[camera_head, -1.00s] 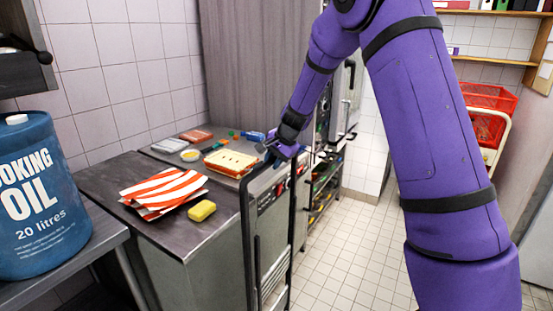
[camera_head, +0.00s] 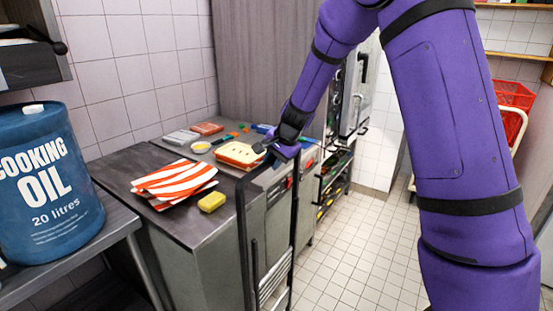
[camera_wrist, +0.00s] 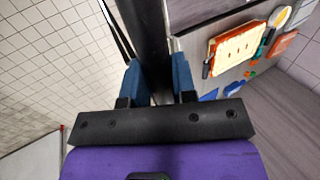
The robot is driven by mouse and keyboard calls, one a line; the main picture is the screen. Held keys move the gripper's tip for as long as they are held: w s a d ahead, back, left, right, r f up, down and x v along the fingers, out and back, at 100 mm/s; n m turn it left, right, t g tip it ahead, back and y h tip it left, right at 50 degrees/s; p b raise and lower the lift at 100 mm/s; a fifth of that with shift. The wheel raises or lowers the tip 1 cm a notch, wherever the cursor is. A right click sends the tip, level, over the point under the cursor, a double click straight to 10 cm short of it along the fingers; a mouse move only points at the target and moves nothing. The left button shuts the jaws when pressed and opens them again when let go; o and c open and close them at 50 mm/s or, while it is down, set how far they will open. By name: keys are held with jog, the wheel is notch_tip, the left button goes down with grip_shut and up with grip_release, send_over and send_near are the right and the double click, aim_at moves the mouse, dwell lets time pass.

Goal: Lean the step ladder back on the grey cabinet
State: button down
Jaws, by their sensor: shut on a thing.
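The step ladder (camera_head: 241,222) has a black tubular frame and grey steps low between its rails. It stands nearly upright in front of the low grey cabinet (camera_head: 205,278), which has a dark flat top. My gripper (camera_head: 272,147) is at the ladder's upper frame in the head view. In the wrist view, the blue fingertips of my gripper (camera_wrist: 157,84) are shut on the ladder's black bar (camera_wrist: 146,35). The ladder's feet are out of frame. I cannot tell whether its frame touches the cabinet.
A blue oil drum (camera_head: 45,190) stands at left. The tiled floor (camera_head: 350,260) to the right is clear. Red crates (camera_head: 513,97) are farther back.

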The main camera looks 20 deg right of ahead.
aim_at(259, 168)
jog(key=shift+s+a+r, duration=0.1)
jog(key=shift+s+a, duration=0.6)
jog(key=shift+a, duration=0.3)
jog(key=shift+s+a+r, duration=0.1)
jog(key=shift+s+a, duration=0.55)
jog(key=shift+a, duration=0.3)
jog(key=shift+s+a, duration=0.7)
jog(key=shift+a, duration=0.3)
jog(key=shift+s, duration=0.15)
jog(key=s+d+f, duration=0.1)
jog(key=s+d, duration=0.2)
jog(key=s, duration=0.2)
jog(key=shift+d+f, duration=0.25)
jog(key=shift+d, duration=0.05)
jog(key=s+d, duration=0.4)
jog(key=shift+s, duration=0.2)
dwell(3.5)
